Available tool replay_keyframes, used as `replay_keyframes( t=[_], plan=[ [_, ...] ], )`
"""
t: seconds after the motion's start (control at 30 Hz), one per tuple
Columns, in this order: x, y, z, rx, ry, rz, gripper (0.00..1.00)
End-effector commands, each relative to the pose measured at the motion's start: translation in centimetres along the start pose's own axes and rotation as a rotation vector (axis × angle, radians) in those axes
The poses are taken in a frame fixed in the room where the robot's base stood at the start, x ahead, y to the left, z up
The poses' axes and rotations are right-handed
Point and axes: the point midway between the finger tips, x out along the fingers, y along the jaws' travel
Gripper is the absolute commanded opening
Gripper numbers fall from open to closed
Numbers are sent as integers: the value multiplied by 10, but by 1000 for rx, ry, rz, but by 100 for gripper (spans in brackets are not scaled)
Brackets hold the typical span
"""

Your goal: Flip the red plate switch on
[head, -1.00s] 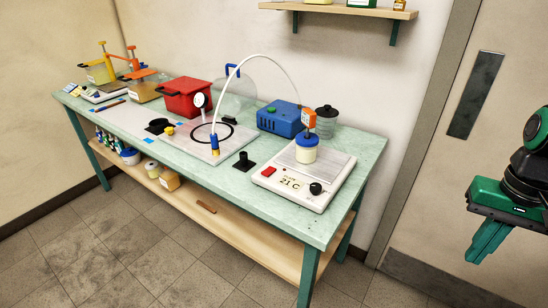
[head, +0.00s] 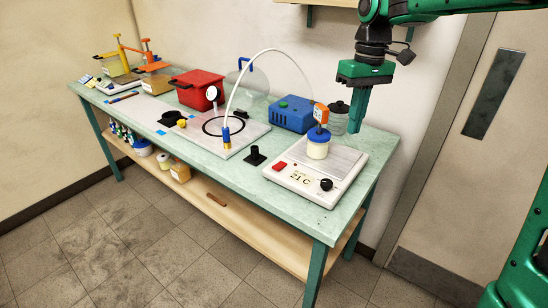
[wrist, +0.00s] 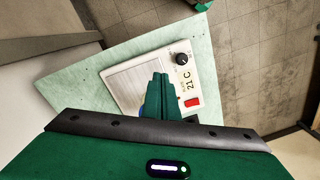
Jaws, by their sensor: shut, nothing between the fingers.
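The red plate switch (head: 280,166) is a small red rocker on the front left of the white hot plate (head: 312,188). The plate's display reads 21 C, with a black knob (head: 326,184) to its right. The switch also shows in the wrist view (wrist: 192,102), just right of my fingers. My gripper (head: 355,122) is shut and empty, pointing down above the back right part of the hot plate, apart from the switch. In the wrist view my fingers (wrist: 160,80) hide most of the jar.
A blue box (head: 292,114) and a dark-lidded glass jar (head: 338,118) stand behind the hot plate. A white hose (head: 262,54) arches to the left. A black stand (head: 255,156) sits left of the plate. The bench's front right corner (head: 320,226) is clear.

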Motion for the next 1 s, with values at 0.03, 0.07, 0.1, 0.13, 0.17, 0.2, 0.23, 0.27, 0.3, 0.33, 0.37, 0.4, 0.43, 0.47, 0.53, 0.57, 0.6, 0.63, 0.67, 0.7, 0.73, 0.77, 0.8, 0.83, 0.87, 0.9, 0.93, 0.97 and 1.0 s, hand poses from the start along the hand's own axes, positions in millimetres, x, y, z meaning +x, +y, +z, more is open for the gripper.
replay_keyframes(
  t=[0.03,0.07,0.1,0.13,0.17,0.2,0.23,0.27,0.3,0.33,0.37,0.4,0.43,0.47,0.53,0.57,0.6,0.63,0.67,0.7,0.73,0.77,0.8,0.83,0.87,0.9,0.93,0.97,1.0],
  plan=[
    [2,-20,-28,-82,-7,-8,0],
    [2,-32,-42,-127,-9,-13,0],
    [2,-47,-59,-183,-12,-20,0],
    [3,-58,-70,-223,-15,-25,0],
    [4,-69,-80,-262,-16,-29,0],
    [5,-81,-93,-307,-17,-35,0],
    [6,-91,-101,-339,-18,-39,0],
    [7,-99,-108,-368,-20,-43,0],
    [8,-109,-116,-399,-20,-47,0],
    [9,-115,-120,-420,-21,-50,0],
    [10,-121,-124,-438,-21,-52,0],
    [11,-126,-129,-457,-22,-55,0],
    [11,-130,-131,-468,-22,-56,0],
    [11,-132,-133,-476,-22,-58,0],
    [12,-136,-135,-489,-22,-59,0],
    [12,-137,-136,-492,-22,-60,0],
    [12,-138,-136,-493,-22,-60,0],
    [12,-138,-136,-493,-22,-60,0],
    [12,-137,-136,-493,-22,-60,0],
    [12,-137,-136,-492,-22,-60,0],
    [12,-137,-136,-492,-22,-60,0],
    [12,-137,-136,-492,-22,-60,0],
    [12,-137,-136,-492,-22,-60,0],
    [12,-137,-136,-491,-22,-59,0],
    [12,-137,-136,-491,-22,-59,0],
    [13,-137,-135,-491,-23,-60,0],
    [15,-137,-135,-491,-23,-60,0],
    [17,-138,-135,-491,-23,-60,0],
    [20,-138,-135,-491,-24,-60,0]
  ],
)
